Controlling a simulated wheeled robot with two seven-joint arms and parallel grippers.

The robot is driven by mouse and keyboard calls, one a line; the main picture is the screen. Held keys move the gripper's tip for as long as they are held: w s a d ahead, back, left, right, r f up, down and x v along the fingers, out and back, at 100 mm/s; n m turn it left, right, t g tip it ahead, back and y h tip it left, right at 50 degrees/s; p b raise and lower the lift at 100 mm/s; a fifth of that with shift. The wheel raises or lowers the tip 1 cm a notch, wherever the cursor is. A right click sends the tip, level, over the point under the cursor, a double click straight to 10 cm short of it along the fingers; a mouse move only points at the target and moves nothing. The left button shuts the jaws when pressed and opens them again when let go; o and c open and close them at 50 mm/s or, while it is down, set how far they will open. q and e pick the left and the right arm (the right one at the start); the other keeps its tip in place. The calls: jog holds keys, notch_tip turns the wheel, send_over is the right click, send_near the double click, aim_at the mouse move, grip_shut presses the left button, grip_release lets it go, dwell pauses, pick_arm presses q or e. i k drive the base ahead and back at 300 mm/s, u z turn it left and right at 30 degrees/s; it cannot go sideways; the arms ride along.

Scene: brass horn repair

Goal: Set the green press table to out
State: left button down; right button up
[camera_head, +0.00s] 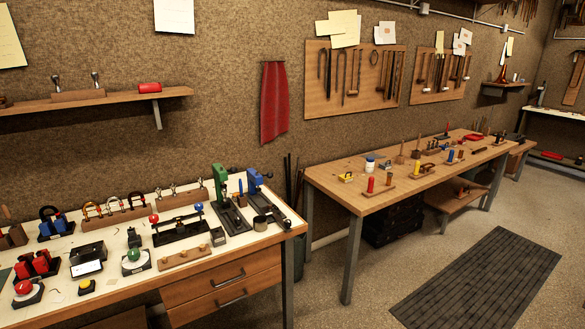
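The green press (220,187) stands at the back right of the white-topped bench on the left, upright on a dark base (233,217). Its table is too small to make out, so I cannot tell its setting. A blue press (254,183) stands just to its right on a similar dark base. Neither of my grippers is in view.
A dark rack with red and blue knobs (179,231) stands left of the green press. A red button (23,287) and a green button (134,255) are nearer the front. A wooden workbench (352,188) is to the right. Floor around the dark mat (482,280) is clear.

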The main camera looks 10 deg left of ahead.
aim_at(228, 207)
jog(key=u, duration=1.5)
jog(key=i, duration=0.55)
jog(key=z, duration=2.1)
